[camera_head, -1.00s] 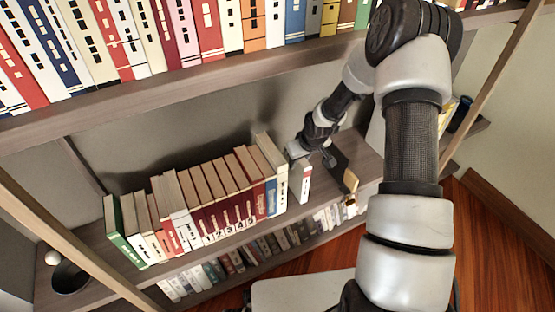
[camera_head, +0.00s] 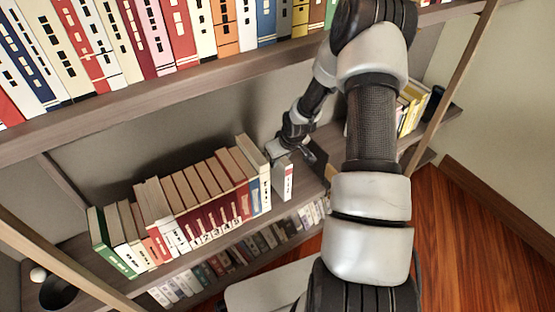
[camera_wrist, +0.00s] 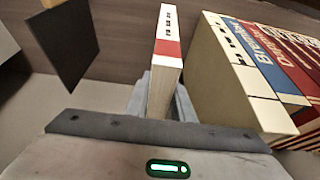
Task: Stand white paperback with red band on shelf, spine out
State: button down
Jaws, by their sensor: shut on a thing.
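The white paperback with the red band (camera_head: 284,182) stands upright on the middle shelf, just right of the book row, its narrow lettered spine facing out. In the wrist view the paperback (camera_wrist: 168,45) shows black marks on its spine and a red band near the gripper end. My gripper (camera_head: 291,155) reaches in from behind and above and is shut on the book; the fingers (camera_wrist: 163,98) lie on both its sides. A narrow gap separates it from the thick cream end book (camera_wrist: 225,80). Whether its bottom touches the shelf is hard to tell.
A dark upright plate (camera_wrist: 62,42) stands left of the paperback in the wrist view, apart from it. The row of books (camera_head: 190,200) fills the shelf to the left. Yellow books (camera_head: 410,105) stand farther right.

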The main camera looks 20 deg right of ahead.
jog(key=shift+w+f, duration=0.1)
jog(key=shift+f, duration=0.15)
dwell(0.4)
jog(key=c, duration=1.4)
grip_release()
jog(key=shift+c, duration=0.2)
jog(key=p+v, duration=0.5)
jog(key=v, duration=1.2)
jog(key=shift+r, duration=0.3)
